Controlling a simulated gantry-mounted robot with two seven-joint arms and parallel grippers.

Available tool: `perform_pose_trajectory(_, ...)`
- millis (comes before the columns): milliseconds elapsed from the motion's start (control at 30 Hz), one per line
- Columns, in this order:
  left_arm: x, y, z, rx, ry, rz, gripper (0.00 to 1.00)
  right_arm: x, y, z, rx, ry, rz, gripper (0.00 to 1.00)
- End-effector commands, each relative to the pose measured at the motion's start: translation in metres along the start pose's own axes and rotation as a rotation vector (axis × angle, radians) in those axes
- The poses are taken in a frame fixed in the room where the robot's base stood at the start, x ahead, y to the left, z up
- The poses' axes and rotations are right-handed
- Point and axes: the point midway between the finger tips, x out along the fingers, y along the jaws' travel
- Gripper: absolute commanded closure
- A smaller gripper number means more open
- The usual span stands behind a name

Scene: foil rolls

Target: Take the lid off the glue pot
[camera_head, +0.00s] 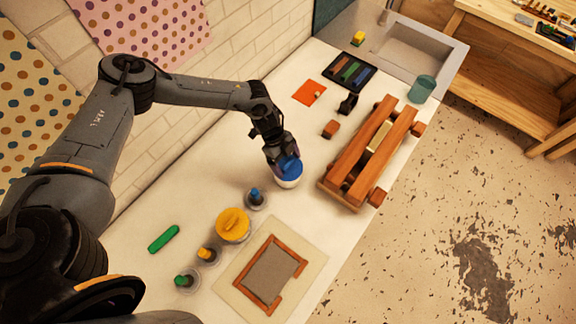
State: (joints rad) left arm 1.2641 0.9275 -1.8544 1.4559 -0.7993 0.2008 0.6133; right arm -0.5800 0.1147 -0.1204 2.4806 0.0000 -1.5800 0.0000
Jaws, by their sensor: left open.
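A round white pot (289,183) stands upright on the white worktop, with a blue lid (292,168) on top. My left gripper (282,160) is at this lid from above, with its fingers open around or just over the lid's raised part. I cannot tell whether the fingers touch it. The gripper hides the back left of the lid. A wider round pot with a yellow lid (232,225) stands farther left, clear of the gripper. Which of the two is the glue pot is not marked. My right gripper is out of view.
Small jars with blue (255,196), yellow (207,254) and green (185,280) tops stand nearby. A wooden press (365,155) is to the right, a framed screen (270,272) in front. A green bar (163,239) lies left. The tiled wall (190,100) is behind.

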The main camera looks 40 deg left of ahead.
Motion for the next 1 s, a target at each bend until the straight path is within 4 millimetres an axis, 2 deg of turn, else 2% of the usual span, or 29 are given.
perform_pose_trajectory(167, 0.0003, 0.0002, 0.0003, -0.001, 0.0, 0.0, 0.12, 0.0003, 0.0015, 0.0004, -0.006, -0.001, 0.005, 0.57)
perform_pose_trajectory(567, 0.0001, 0.0004, 0.0004, 0.0, 0.0, 0.001, 0.71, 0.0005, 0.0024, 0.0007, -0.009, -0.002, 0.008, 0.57)
perform_pose_trajectory(1000, -0.0069, 0.0002, -0.0024, -0.001, 0.0, 0.0, 0.72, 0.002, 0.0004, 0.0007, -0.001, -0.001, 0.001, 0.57)
